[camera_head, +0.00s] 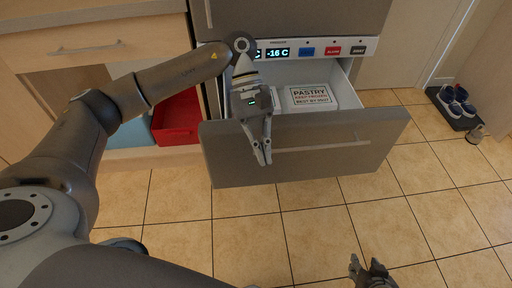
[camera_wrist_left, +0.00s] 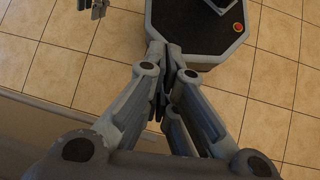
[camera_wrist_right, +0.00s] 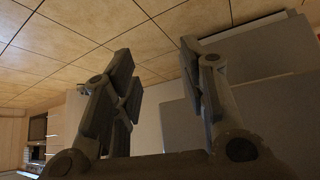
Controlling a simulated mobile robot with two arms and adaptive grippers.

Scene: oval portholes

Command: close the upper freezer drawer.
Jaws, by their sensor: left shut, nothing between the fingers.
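The upper freezer drawer stands pulled out, with its grey front (camera_head: 350,135) and a long horizontal bar handle (camera_head: 310,147). Its white inside shows a white box labelled PASTRY (camera_head: 309,97). My left gripper (camera_head: 265,160) reaches down over the drawer front, near the left end of the handle; I cannot tell whether it touches. Its fingers are together and empty, as the left wrist view (camera_wrist_left: 172,75) shows. My right gripper (camera_head: 368,265) is low over the floor, away from the drawer. In the right wrist view its fingers (camera_wrist_right: 155,75) are spread apart with nothing between them.
Above the drawer is a control strip (camera_head: 320,49) reading -16 C. A red bin (camera_head: 178,120) stands left of the freezer, beneath a wooden drawer (camera_head: 100,45). Shoes lie on a dark mat (camera_head: 455,112) at the right. The tiled floor (camera_head: 290,215) before the drawer is clear.

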